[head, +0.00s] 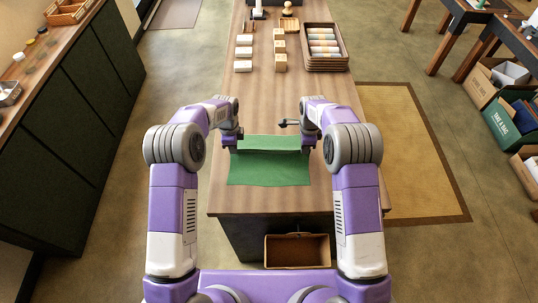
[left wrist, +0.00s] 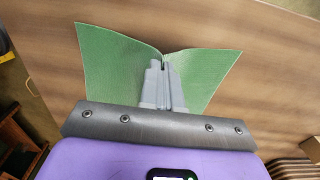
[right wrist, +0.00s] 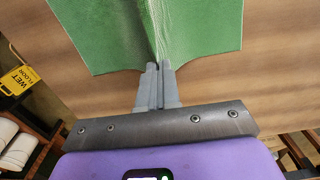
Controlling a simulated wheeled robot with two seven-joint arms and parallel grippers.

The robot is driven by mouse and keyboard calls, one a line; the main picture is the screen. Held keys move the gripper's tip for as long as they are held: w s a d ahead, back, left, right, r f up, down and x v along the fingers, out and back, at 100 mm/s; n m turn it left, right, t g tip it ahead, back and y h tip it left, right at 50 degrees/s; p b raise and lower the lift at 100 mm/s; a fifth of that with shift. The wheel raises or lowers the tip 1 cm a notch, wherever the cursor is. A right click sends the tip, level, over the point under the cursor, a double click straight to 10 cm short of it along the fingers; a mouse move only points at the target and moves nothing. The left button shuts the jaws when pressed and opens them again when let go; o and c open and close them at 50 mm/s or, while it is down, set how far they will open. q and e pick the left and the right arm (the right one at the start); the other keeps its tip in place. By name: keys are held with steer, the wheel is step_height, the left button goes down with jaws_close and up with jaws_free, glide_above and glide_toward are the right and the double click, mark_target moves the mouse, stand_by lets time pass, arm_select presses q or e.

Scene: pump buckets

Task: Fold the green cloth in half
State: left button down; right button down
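The green cloth (head: 268,170) lies on the wooden table near its front end. Its far strip looks darker and seems raised between my grippers, with a crease line across it. My left gripper (head: 232,140) is at the cloth's far left corner. In the left wrist view its fingers (left wrist: 163,64) are shut on the cloth (left wrist: 110,60), which bunches at the tips. My right gripper (head: 308,140) is at the far right corner. In the right wrist view its fingers (right wrist: 155,70) are shut on the cloth (right wrist: 205,35), which is creased upward from the tips.
Further back stand white blocks (head: 243,53), wooden blocks (head: 280,62) and a brown tray of rolled cloths (head: 325,62). An open cardboard box (head: 297,250) is below the table's front edge.

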steer(key=shift+r, duration=0.1)
stand_by(0.3)
